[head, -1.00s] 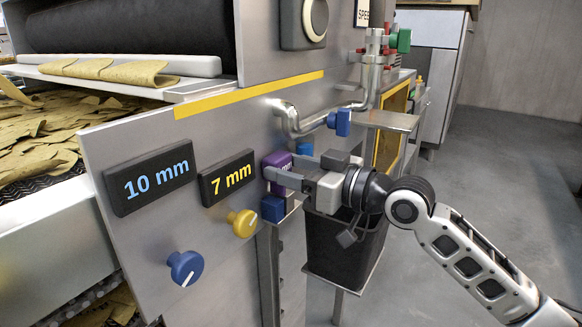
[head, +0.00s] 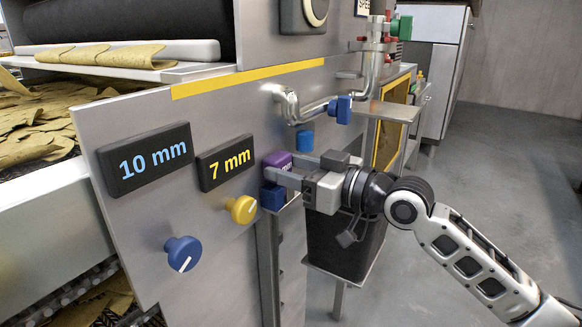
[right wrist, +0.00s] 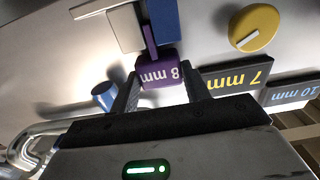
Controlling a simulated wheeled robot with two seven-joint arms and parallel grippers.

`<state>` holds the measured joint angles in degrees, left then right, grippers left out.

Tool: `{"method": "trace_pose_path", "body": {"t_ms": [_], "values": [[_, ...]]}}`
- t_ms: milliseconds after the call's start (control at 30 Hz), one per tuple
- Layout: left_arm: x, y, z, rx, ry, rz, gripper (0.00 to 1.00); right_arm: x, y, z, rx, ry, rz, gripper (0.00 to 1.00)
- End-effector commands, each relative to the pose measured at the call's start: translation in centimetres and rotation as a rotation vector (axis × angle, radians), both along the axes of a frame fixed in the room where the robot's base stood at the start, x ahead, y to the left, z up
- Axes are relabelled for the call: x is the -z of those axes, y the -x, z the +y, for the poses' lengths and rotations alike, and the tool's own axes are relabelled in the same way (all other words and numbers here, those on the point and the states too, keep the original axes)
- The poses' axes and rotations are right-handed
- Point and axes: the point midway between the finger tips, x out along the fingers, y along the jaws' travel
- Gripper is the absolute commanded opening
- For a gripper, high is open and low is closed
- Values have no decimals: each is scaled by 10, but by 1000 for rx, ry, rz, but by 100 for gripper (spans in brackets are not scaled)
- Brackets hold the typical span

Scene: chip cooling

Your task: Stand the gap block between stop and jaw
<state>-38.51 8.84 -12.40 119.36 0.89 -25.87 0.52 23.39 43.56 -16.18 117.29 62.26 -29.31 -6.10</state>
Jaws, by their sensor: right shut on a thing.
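The gap block (head: 278,160) is purple and marked 8 mm. My right gripper (head: 281,172) is shut on it, close to the machine's side panel. In the right wrist view the gap block (right wrist: 160,72) sits between the fingers (right wrist: 160,92). Its thin purple tongue points to the line between a pale grey piece (right wrist: 124,26) and a blue block (right wrist: 165,18). I cannot tell how far the tongue is in between them, nor which is stop and which jaw. The blue block (head: 272,197) shows just under the gap block in the head view. My left gripper is not in view.
The panel carries a 10 mm sign (head: 145,163), a 7 mm sign (head: 225,163), a yellow knob (head: 241,209) and a blue knob (head: 182,254). A bent pipe with a blue valve (head: 339,109) is above my gripper. A dark bin (head: 345,248) stands below.

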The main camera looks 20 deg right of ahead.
Motion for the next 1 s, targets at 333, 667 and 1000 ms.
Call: {"method": "trace_pose_path", "body": {"t_ms": [333,667,1000], "values": [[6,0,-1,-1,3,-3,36,10,0,0,0,0,0,24],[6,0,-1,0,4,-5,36,13,0,0,0,-1,-1,72],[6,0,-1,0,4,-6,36,13,0,0,0,0,0,72]]}}
